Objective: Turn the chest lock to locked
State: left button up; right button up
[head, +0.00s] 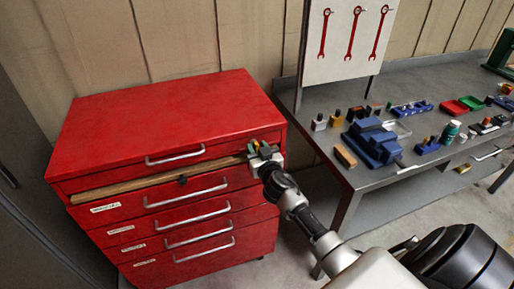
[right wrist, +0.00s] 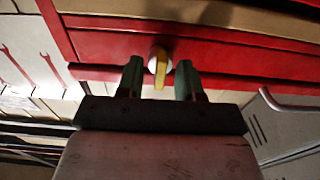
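The red tool chest (head: 160,115) stands against the wall, with its drawers shut. Its lock is a round pale disc with a yellow key-like tab (right wrist: 160,72), set in the red front at the top right; in the right wrist view the tab points toward the gripper. My right gripper (head: 262,150) is at that corner of the chest. In the right wrist view its two green fingers (right wrist: 158,75) are apart, one on each side of the yellow tab, with a gap visible on both sides. In the head view the gripper mostly hides the lock. My left gripper is not in view.
A wooden strip (head: 145,183) runs across the chest front, with drawer handles (head: 186,196) below. To the right, a grey workbench (head: 390,180) holds a blue vise (head: 374,143) and small parts. A white board (head: 340,40) with red wrenches stands behind it.

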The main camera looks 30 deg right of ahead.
jog(key=shift+w, duration=0.15)
jog(key=shift+c, duration=0.4)
grip_shut()
